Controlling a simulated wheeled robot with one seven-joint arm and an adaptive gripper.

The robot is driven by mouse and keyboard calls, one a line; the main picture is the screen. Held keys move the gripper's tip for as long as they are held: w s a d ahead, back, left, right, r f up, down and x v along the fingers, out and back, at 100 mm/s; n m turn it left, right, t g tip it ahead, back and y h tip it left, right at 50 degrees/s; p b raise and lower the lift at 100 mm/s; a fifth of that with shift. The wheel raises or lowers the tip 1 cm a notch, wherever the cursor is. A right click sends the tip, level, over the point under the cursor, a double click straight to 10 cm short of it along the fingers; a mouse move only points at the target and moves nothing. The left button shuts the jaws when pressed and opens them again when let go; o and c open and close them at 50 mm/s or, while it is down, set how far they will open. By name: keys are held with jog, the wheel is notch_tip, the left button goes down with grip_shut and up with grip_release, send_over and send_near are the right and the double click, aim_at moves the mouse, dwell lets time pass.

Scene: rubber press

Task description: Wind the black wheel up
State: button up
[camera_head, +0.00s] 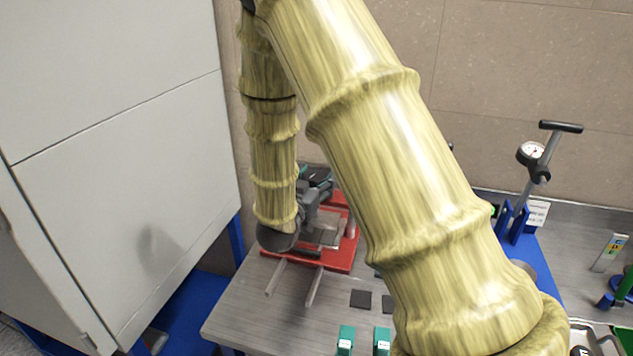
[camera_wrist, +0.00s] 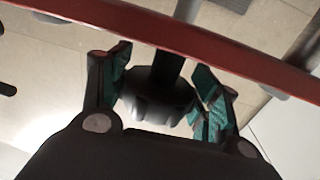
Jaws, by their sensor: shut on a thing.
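The black wheel (camera_wrist: 155,100) shows in the wrist view as a lobed knob on a dark shaft below a red crossbar (camera_wrist: 180,32). My gripper (camera_wrist: 162,62) has its green-padded fingers on both sides of the wheel and is shut on it. In the head view my gripper (camera_head: 316,186) is partly hidden by my arm, and the wheel cannot be made out there. The red press (camera_head: 338,263) stands on the grey table, with its base and a grey plate partly visible beneath my gripper.
Two light rods (camera_head: 314,287) reach forward from the press. Small dark squares (camera_head: 361,298) and teal boxes (camera_head: 346,338) lie on the table. A grey cabinet (camera_head: 120,150) stands close on the left. A blue gauge device (camera_head: 520,222) is at the right.

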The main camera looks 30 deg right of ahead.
jog(key=o, duration=1)
jog(key=shift+a, duration=0.1)
jog(key=v, duration=1.2)
